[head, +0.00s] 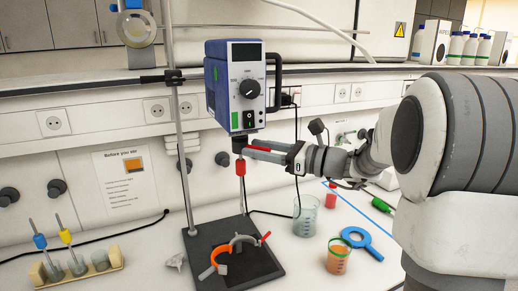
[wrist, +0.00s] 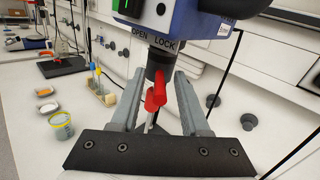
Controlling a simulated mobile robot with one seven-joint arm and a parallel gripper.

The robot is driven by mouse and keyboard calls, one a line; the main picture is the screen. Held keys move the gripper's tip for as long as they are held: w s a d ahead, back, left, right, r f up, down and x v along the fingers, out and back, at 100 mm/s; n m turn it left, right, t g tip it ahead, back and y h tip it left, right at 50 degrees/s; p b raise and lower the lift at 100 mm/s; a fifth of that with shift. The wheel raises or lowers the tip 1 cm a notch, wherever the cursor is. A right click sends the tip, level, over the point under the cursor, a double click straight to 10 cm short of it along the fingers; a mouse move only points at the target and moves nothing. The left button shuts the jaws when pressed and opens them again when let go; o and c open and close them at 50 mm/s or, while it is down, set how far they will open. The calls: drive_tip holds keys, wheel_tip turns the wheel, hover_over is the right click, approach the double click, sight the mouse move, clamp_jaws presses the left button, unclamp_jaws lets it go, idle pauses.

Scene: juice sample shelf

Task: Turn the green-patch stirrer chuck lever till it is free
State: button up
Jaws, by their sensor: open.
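The blue stirrer motor (head: 242,85) hangs on the stand's rod, with green patches on its side and lower front. Its dark chuck (head: 239,144) also shows in the wrist view (wrist: 158,63), below the words OPEN and LOCK. A red lever (wrist: 160,84) juts from the chuck toward the wrist camera; which word it points to I cannot tell. A red piece (head: 241,168) sits on the shaft below the chuck. My gripper (head: 250,152) is open just under the motor. In the wrist view its fingers (wrist: 160,90) stand either side of the red lever, with gaps visible.
A tube rack (head: 72,278) is at left. A cable hangs behind the stirrer.

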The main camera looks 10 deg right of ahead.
clamp_jaws()
idle(1.4)
